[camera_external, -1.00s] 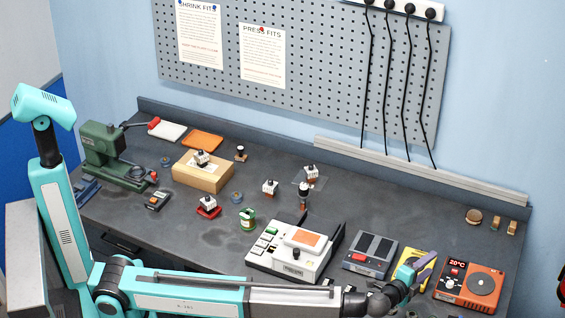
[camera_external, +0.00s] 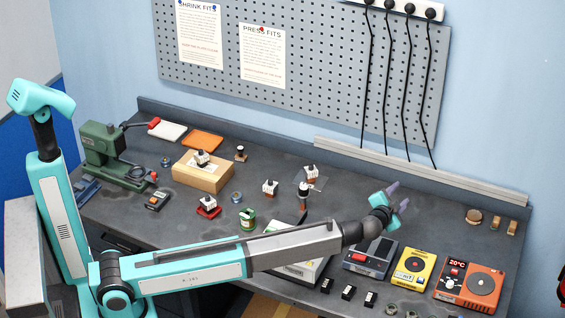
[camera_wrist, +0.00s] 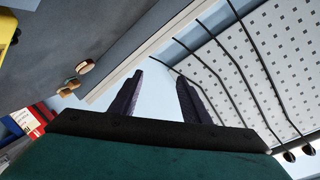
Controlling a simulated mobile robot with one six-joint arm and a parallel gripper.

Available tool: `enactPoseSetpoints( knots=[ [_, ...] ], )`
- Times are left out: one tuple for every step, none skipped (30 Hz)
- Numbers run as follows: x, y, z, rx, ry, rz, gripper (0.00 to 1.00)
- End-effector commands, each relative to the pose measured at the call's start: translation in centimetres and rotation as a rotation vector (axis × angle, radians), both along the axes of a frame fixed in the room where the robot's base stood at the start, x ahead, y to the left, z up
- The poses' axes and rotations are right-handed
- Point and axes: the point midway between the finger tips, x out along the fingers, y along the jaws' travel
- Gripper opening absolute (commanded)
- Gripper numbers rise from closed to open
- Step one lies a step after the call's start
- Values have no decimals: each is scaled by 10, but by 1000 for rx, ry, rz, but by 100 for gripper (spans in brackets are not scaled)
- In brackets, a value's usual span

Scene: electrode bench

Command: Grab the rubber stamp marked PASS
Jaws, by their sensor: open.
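No marking PASS is readable in either view, so I cannot tell for sure which object is the stamp. Two small upright black-topped pieces look stamp-like: one (camera_external: 240,153) behind the wooden block, and one (camera_external: 303,192) near the middle of the bench. My gripper (camera_external: 399,196) is open and empty, raised over the right part of the bench, to the right of both pieces. In the wrist view, its two dark purple fingers (camera_wrist: 160,97) stand apart with only wall and pegboard behind them. No stamp shows in the wrist view.
A wooden block (camera_external: 203,173) bears a white-topped piece. Several similar pieces stand around mid-bench. A green press (camera_external: 110,155) stands at left. A grey device (camera_external: 371,256), a yellow meter (camera_external: 414,267) and an orange hotplate (camera_external: 468,285) line the right front. Bench right of centre is fairly clear.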

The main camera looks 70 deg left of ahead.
Motion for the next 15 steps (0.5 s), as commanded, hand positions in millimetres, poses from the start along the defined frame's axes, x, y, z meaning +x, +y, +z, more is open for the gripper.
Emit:
enactPoseSetpoints(
  knots=[
    [0,19,3,-27,-19,23,43],
    [0,29,3,-44,-31,36,43],
    [0,41,4,-65,-47,53,43],
    [0,51,4,-83,-59,66,43],
    [-1,61,5,-100,-70,78,43],
    [-2,73,6,-122,-87,95,43],
    [-2,83,6,-138,-100,107,43],
    [-3,93,7,-155,-113,120,43],
    [-4,105,8,-176,-130,137,43],
    [-5,115,8,-192,-144,151,43],
    [-7,125,8,-208,-157,165,43],
    [-9,138,9,-231,-177,183,43],
    [-10,149,9,-247,-190,198,43],
    [-12,160,9,-264,-206,214,43],
    [-16,175,9,-287,-228,238,43]
  ],
)
